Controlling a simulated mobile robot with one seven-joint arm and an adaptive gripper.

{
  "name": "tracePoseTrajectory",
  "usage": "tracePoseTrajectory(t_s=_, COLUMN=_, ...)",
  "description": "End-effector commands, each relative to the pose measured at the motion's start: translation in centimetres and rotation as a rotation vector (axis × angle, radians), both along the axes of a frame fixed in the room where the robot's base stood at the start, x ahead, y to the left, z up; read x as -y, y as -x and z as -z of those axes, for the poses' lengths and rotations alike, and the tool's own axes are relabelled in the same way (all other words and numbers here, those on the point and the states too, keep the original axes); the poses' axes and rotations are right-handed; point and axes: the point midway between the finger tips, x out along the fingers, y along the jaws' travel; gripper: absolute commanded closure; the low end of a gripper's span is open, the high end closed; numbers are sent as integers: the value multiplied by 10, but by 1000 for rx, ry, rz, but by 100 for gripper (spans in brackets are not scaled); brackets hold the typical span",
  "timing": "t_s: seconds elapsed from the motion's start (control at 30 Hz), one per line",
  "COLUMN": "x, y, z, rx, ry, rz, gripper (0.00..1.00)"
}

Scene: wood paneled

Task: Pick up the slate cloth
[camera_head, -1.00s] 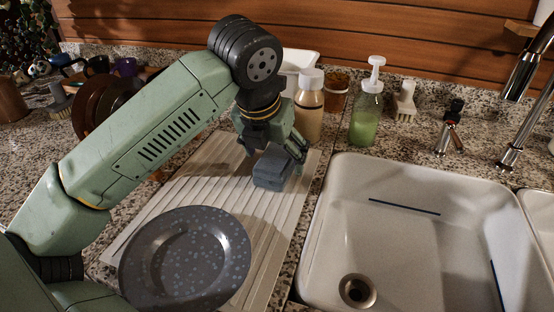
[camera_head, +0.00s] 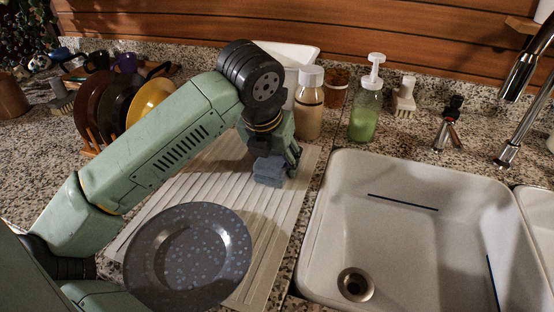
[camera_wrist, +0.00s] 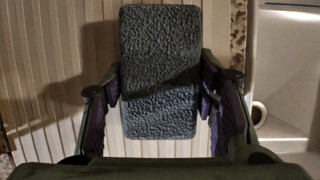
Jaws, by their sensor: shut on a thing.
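The slate cloth (camera_head: 269,171) is a folded blue-grey block over the ribbed drainboard, near its far right part. In the wrist view the cloth (camera_wrist: 160,62) shows a rough, textured surface and lies between the two fingers. My gripper (camera_head: 278,160) is shut on it, one finger at each side; it also shows in the wrist view (camera_wrist: 160,100). In the head view my gripper hides part of the cloth's top. I cannot tell clearly whether the cloth touches the drainboard.
A speckled dark plate (camera_head: 188,257) lies on the drainboard (camera_head: 215,190) in front. A tan bottle (camera_head: 309,105), a green soap bottle (camera_head: 365,112) and a brush (camera_head: 404,98) stand behind. The white sink (camera_head: 385,235) is at the right. Plates stand in a rack (camera_head: 90,145) at the left.

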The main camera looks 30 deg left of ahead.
Motion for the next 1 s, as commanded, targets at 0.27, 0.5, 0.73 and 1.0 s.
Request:
tracePoseTrajectory(t_s=0.27, x=0, y=0, z=0, rx=0, ry=0, rz=0, gripper=74)
tracePoseTrajectory(t_s=0.5, x=0, y=0, z=0, rx=0, ry=0, rz=0, gripper=75)
tracePoseTrajectory(t_s=0.73, x=0, y=0, z=-11, rx=1, ry=-2, rz=-1, gripper=75)
tracePoseTrajectory(t_s=1.0, x=-13, y=19, z=-33, rx=2, ry=0, rz=-6, gripper=75)
